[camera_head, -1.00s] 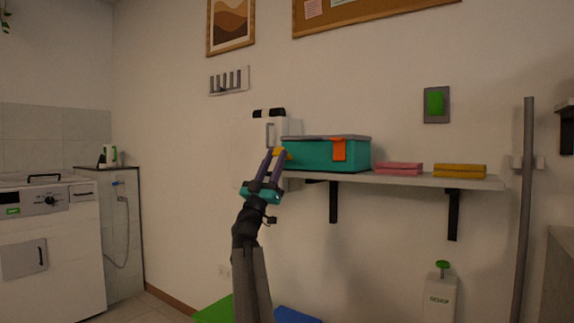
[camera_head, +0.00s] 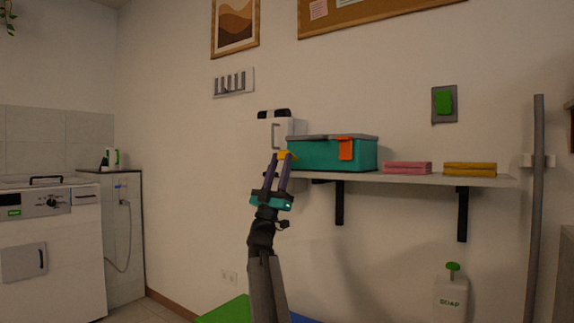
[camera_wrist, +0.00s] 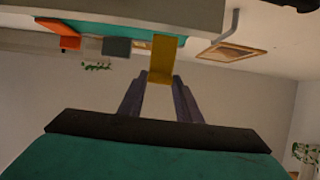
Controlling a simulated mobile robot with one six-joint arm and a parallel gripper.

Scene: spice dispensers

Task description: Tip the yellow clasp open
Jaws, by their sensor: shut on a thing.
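The yellow clasp (camera_head: 287,155) is at the left end of the front of the teal box (camera_head: 320,155), which has a grey lid and stands on the wall shelf. In the wrist view the yellow clasp (camera_wrist: 165,55) juts out from the box, its free end between my fingertips. My gripper (camera_head: 281,158) reaches up from below and is shut on the clasp. It also shows in the wrist view (camera_wrist: 160,80). An orange clasp (camera_head: 345,149) hangs on the right part of the box front. In the wrist view a grey clasp (camera_wrist: 117,46) sits between the two.
Pink (camera_head: 407,167) and yellow (camera_head: 470,169) folded stacks lie on the shelf (camera_head: 430,179) to the right of the box. A white dispenser (camera_head: 275,130) is on the wall to its left. A soap dispenser (camera_head: 451,295) is below the shelf. The space in front of the shelf looks clear.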

